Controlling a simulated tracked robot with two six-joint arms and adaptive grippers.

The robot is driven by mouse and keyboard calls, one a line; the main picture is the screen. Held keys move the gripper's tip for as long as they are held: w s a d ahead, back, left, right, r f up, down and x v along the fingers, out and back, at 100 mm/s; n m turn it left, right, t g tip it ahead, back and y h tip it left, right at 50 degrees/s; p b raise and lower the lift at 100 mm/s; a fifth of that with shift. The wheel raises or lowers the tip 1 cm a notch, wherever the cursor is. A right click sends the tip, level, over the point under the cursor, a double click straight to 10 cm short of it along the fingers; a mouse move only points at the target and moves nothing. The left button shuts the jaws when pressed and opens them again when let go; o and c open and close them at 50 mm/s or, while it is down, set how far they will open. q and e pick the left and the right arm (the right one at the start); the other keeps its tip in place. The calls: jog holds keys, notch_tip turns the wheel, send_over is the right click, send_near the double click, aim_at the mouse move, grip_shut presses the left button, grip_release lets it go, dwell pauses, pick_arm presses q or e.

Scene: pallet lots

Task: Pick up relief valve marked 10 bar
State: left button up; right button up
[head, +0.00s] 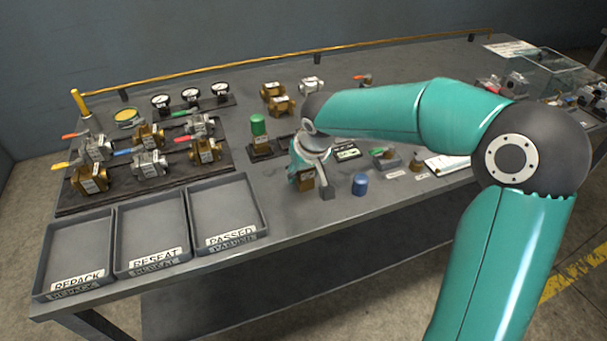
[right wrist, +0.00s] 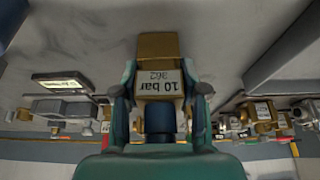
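The relief valve marked 10 bar (right wrist: 160,80) has a brass body, a white label that also reads 362, and a dark blue part towards my palm. In the right wrist view its label shows upside down. My right gripper (right wrist: 160,92) has a finger on each side of it, and the pads look pressed against its sides. In the head view the right gripper (head: 307,170) points down at the front of the bench, with the brass valve (head: 307,181) at its fingertips. I cannot tell whether the valve touches the bench. My left gripper is not in view.
A green-topped piece (head: 258,130) stands behind left. Trays marked REPACK (head: 75,255), RESEAT (head: 152,225) and PASSED (head: 225,205) are empty. Several valves sit on a dark board (head: 120,195).

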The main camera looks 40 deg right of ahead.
grip_shut()
jog(key=shift+r, duration=0.1)
jog(key=shift+r, duration=0.1)
